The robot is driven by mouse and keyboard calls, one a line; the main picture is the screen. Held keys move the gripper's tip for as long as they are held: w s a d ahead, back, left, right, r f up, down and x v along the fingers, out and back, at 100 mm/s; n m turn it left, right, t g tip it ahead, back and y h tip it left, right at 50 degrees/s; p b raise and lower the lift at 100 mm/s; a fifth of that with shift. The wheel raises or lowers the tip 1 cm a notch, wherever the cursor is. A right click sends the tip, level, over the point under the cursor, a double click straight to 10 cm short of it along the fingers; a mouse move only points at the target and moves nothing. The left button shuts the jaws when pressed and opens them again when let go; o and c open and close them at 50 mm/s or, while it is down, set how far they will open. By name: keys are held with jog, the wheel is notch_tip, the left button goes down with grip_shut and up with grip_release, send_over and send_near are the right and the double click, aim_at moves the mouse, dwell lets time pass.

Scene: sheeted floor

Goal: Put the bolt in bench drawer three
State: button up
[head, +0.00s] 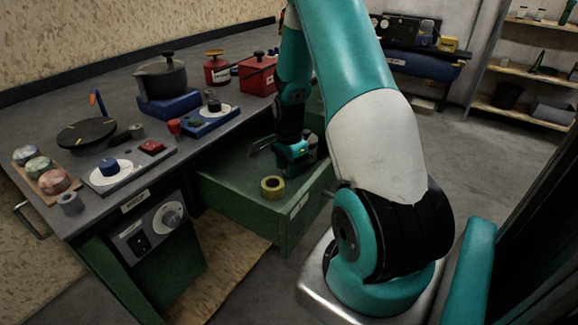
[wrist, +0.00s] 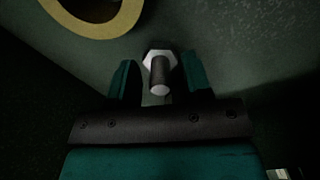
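A bolt (wrist: 160,72) with a pale hex head and a dark shank shows in the wrist view, its shank end pointing towards the camera. In the head view my gripper (head: 292,150) is down inside a pulled-out green drawer (head: 240,206) of the bench, and the bolt is hidden there. The drawer's front label (head: 299,206) is too small to read.
A yellow tape roll (head: 272,187) lies in the same drawer, left of my gripper; it also shows in the wrist view (wrist: 134,22). The bench top (head: 110,95) above carries a pot (head: 160,76), a red box (head: 257,75) and several fixtures. Open floor lies right of the bench.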

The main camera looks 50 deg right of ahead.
notch_tip(320, 180, up, 12)
jog(key=p, duration=0.2)
jog(key=w+a+r+n, duration=0.1)
jog(key=a+r+n, duration=0.25)
jog(key=a, duration=0.35)
jog(key=w+a+r+n, duration=0.1)
jog(key=a+r+n, duration=0.1)
jog(key=a+n, duration=0.35)
jog(key=s+a+r+n+y, duration=0.1)
jog(key=s+a+r+n, duration=0.1)
jog(key=s+a+n, duration=0.3)
jog(key=s+a+r+n+y, duration=0.1)
jog(key=s+a+r+n, duration=0.2)
jog(key=a, duration=0.9)
jog(key=s+a+r+n+y, duration=0.2)
jog(key=s+a+n, duration=0.7)
jog(key=n, duration=0.1)
jog(key=shift+s+r+n, duration=0.15)
jog(key=shift+r+n, duration=0.25)
jog(key=shift+d, duration=0.1)
